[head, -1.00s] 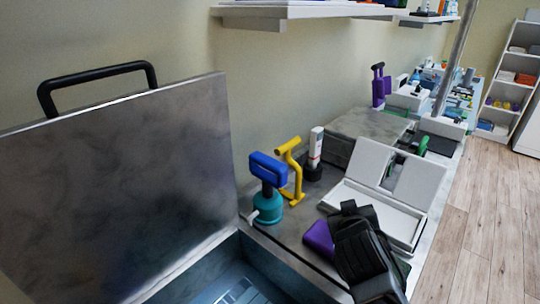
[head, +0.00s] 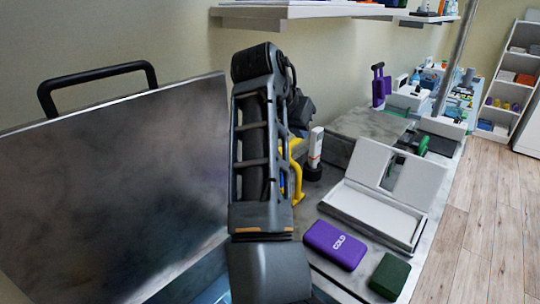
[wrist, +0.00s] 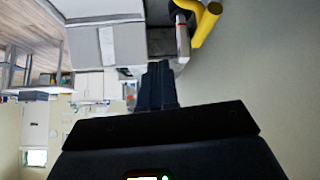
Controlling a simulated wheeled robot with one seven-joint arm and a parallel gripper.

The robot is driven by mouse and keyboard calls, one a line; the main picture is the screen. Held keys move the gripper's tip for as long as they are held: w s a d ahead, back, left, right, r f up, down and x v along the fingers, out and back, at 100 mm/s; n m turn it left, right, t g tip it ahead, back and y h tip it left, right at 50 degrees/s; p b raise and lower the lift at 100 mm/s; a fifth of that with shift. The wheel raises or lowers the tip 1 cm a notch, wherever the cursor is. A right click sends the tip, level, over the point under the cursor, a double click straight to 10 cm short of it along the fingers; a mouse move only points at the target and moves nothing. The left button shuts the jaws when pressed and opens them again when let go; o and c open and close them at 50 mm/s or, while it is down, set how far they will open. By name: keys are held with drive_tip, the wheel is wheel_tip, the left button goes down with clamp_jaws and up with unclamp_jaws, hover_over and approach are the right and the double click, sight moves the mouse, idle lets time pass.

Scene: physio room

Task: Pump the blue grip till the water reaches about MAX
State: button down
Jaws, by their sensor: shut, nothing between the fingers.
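In the head view my raised arm covers the blue grip and its teal pump body. Only a small blue patch (head: 283,184) shows between the arm and the yellow handle (head: 298,185). My gripper (wrist: 158,75) shows in the wrist view, with its dark fingers together and nothing between them. The blue grip is not in the wrist view, so I cannot tell whether the gripper touches it. The water basin (head: 180,288) with its upright metal lid (head: 110,180) is at the lower left. The water level and any MAX mark cannot be read.
The yellow handle also shows at the top of the wrist view (wrist: 206,22). A white-and-orange device (head: 315,150) stands behind it. An open white case (head: 375,212), a purple COLD pack (head: 335,244) and a dark green block (head: 390,275) lie to the right on the counter.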

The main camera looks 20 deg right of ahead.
drive_tip(key=s+a+r+m+g+y, duration=0.1)
drive_tip(key=a+r+y, duration=0.3)
drive_tip(key=a+r, duration=0.7)
drive_tip(key=shift+a+r+m+g, duration=0.25)
drive_tip(key=shift+r+m+g, duration=0.25)
drive_tip(key=shift+r+g, duration=0.4)
drive_tip(key=shift+f, duration=0.1)
drive_tip(key=b+x, duration=1.1)
drive_tip(key=x, duration=0.9)
